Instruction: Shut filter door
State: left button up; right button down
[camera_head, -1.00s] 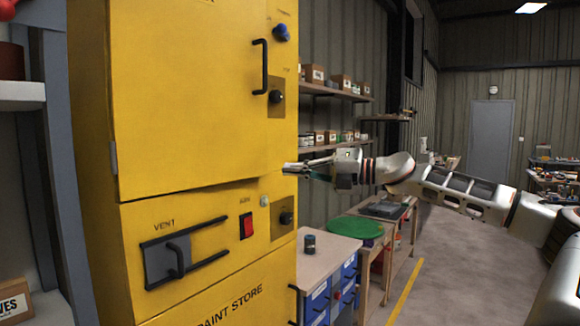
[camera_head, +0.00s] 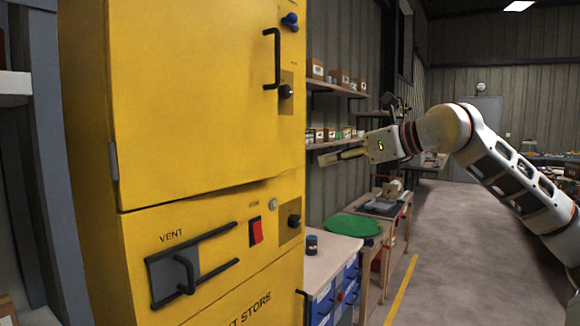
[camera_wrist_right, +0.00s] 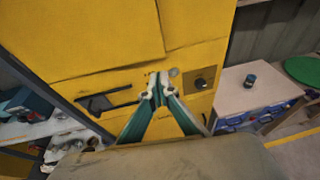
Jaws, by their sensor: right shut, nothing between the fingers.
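A tall yellow cabinet fills the left of the head view. Its large upper door (camera_head: 200,100) has a black bar handle (camera_head: 272,58) at right and a hinge at left. A dark wedge shows along the door's lower edge; I cannot tell how far it stands out. No label names the filter door. The yellow front also fills the upper right wrist view (camera_wrist_right: 80,35). My right gripper (camera_head: 322,160) is shut and empty, to the right of the cabinet front in the head view. Its fingertips (camera_wrist_right: 157,84) overlap the lower panel in the wrist view, without clear contact. My left gripper is out of view.
Below the door are a vent slide (camera_head: 172,277), a red switch (camera_head: 255,231) and a black knob (camera_head: 294,221). A bench (camera_head: 330,249) with blue drawers stands right of the cabinet. Shelves (camera_head: 335,88) line the wall behind. The floor at right is open.

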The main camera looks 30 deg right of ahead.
aim_at(275, 169)
jog(key=p+x, duration=0.1)
jog(key=x, duration=0.3)
jog(key=p+x, duration=0.1)
jog(key=x, duration=0.4)
jog(key=r+p+x, duration=0.1)
jog(key=p+x, duration=0.1)
jog(key=x, duration=0.2)
jog(key=shift+w+a, duration=0.2)
jog(key=shift+w, duration=0.15)
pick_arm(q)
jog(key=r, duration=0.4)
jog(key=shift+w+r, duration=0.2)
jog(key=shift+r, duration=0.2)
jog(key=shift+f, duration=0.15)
